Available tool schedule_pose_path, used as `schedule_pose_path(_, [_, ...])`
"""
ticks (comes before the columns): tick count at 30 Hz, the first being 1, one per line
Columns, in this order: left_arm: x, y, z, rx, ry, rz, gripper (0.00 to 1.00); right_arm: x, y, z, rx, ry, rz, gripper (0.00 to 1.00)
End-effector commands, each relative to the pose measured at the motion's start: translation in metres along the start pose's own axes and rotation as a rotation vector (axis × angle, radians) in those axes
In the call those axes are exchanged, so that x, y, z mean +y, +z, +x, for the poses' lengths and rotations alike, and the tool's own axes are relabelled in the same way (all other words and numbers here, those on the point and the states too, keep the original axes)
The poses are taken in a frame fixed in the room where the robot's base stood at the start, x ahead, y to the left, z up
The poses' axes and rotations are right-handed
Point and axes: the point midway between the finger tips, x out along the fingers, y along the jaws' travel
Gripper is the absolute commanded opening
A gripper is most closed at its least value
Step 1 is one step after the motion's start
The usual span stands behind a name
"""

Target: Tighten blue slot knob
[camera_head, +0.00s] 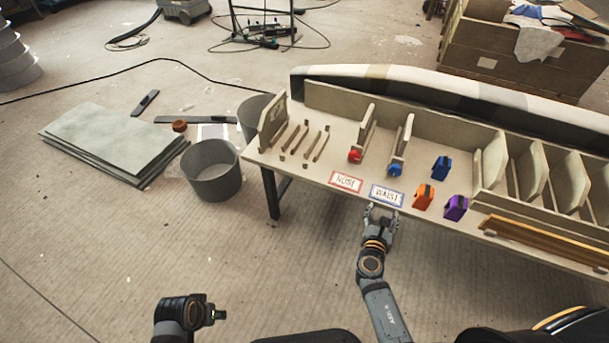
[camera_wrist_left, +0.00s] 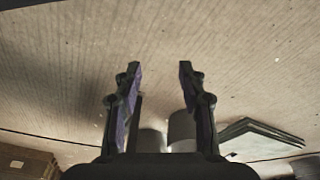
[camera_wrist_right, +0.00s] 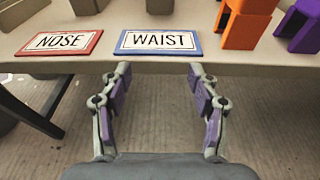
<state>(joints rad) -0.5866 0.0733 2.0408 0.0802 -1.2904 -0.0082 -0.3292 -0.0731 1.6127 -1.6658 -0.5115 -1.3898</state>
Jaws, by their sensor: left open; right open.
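The blue slot knob (camera_head: 395,169) sits at the front end of an upright slotted holder (camera_head: 402,142) on the table, behind the blue-edged WAIST sign (camera_head: 387,195). My right gripper (camera_head: 381,210) is open and empty at the table's front edge, just in front of that sign. In the right wrist view its two fingers (camera_wrist_right: 160,85) are spread below the WAIST sign (camera_wrist_right: 158,41), and the blue knob is out of that frame. My left gripper is open and empty in the left wrist view (camera_wrist_left: 158,75), over bare floor. Its fingers are not clear in the head view.
A red knob (camera_head: 355,156) sits on the holder to the left, behind the NOSE sign (camera_head: 345,181). Blue (camera_head: 441,167), orange (camera_head: 424,196) and purple (camera_head: 455,207) clamp-like blocks stand right of the WAIST sign. Grey buckets (camera_head: 212,172) and stacked sheets (camera_head: 110,142) are on the floor.

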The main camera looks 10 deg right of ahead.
Motion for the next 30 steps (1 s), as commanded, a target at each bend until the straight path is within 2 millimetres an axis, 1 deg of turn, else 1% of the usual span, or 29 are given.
schedule_pose_path(1, [0.003,0.0,0.003,0.007,0.005,0.004,0.41,0.002,0.008,0.004,-0.07,-0.007,-0.089,0.61])
schedule_pose_path(3, [0.006,-0.002,-0.009,0.009,0.011,0.009,0.41,0.004,0.033,0.004,-0.151,-0.026,-0.202,0.61])
schedule_pose_path(6, [0.008,-0.003,-0.021,0.012,0.015,0.013,0.41,0.005,0.056,0.002,-0.218,-0.048,-0.301,0.61])
schedule_pose_path(7, [0.008,-0.003,-0.023,0.011,0.016,0.014,0.41,0.005,0.06,0.001,-0.228,-0.052,-0.316,0.61])
schedule_pose_path(11, [0.009,-0.003,-0.028,0.01,0.016,0.015,0.41,0.005,0.066,0.001,-0.239,-0.056,-0.334,0.61])
schedule_pose_path(14, [0.009,-0.003,-0.028,0.01,0.016,0.014,0.41,0.006,0.069,0.01,-0.24,-0.055,-0.332,0.61])
schedule_pose_path(17, [0.009,-0.004,-0.028,0.01,0.016,0.014,0.41,0.005,0.073,0.028,-0.24,-0.055,-0.331,0.61])
schedule_pose_path(21, [0.009,-0.004,-0.025,0.017,0.018,0.014,0.41,0.004,0.08,0.058,-0.24,-0.055,-0.331,0.61])
schedule_pose_path(24, [0.01,-0.003,-0.022,0.027,0.021,0.014,0.41,0.004,0.084,0.077,-0.238,-0.055,-0.33,0.61])
schedule_pose_path(27, [0.01,-0.003,-0.019,0.036,0.024,0.015,0.41,0.004,0.086,0.091,-0.236,-0.054,-0.33,0.61])
schedule_pose_path(30, [0.011,-0.004,-0.018,0.045,0.026,0.015,0.41,0.004,0.088,0.099,-0.236,-0.054,-0.329,0.61])
